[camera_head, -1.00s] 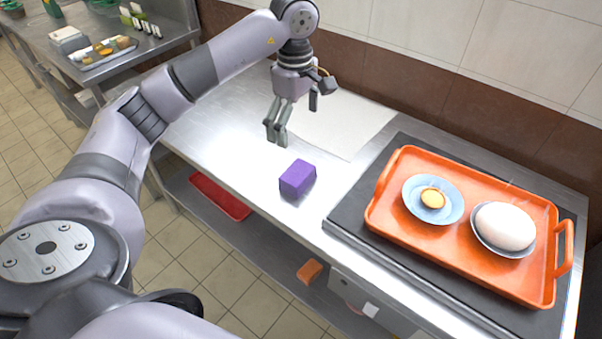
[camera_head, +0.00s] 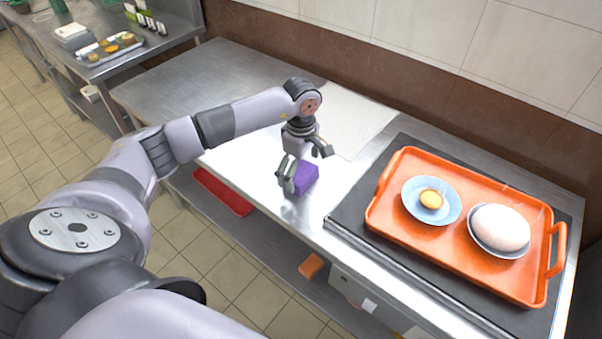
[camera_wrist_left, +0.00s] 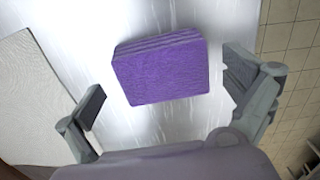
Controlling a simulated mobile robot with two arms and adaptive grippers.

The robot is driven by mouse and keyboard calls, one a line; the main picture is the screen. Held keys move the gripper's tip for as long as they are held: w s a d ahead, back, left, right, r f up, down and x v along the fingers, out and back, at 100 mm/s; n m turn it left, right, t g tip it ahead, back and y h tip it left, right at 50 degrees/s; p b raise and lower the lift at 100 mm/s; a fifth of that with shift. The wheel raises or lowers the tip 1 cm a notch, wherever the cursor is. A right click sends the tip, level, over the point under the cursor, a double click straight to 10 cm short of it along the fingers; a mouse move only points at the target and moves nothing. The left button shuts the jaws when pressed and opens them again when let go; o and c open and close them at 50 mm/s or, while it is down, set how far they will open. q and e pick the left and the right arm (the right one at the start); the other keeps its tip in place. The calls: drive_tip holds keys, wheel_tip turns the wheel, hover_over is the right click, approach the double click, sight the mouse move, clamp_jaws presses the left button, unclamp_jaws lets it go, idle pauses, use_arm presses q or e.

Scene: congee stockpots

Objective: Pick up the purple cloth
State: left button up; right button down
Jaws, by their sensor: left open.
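The purple cloth (camera_head: 306,179) is a small folded block lying on the steel counter. In the left wrist view the cloth (camera_wrist_left: 163,72) shows its layered folded edge and lies between and ahead of the two fingers. My left gripper (camera_head: 304,168) is open just above the cloth, with one finger partly in front of it in the head view. In the left wrist view the left gripper (camera_wrist_left: 165,92) has its fingers apart on either side, with a gap to the cloth on both sides. My right gripper is not in view.
An orange tray (camera_head: 384,232) with a blue plate (camera_head: 415,213) and a bowl (camera_head: 484,243) of white food stands on a dark slab to the right. A white sheet (camera_head: 350,118) lies behind the cloth. The counter (camera_head: 185,75) is clear at the back left.

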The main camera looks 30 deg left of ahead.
sight(301, 171)
use_arm(q)
wheel_tip(301, 171, down, 2)
drive_tip(key=c, duration=1.2)
drive_tip(key=shift+r, duration=0.1)
wheel_tip(301, 171, up, 20)
drive_tip(key=b, duration=0.2)
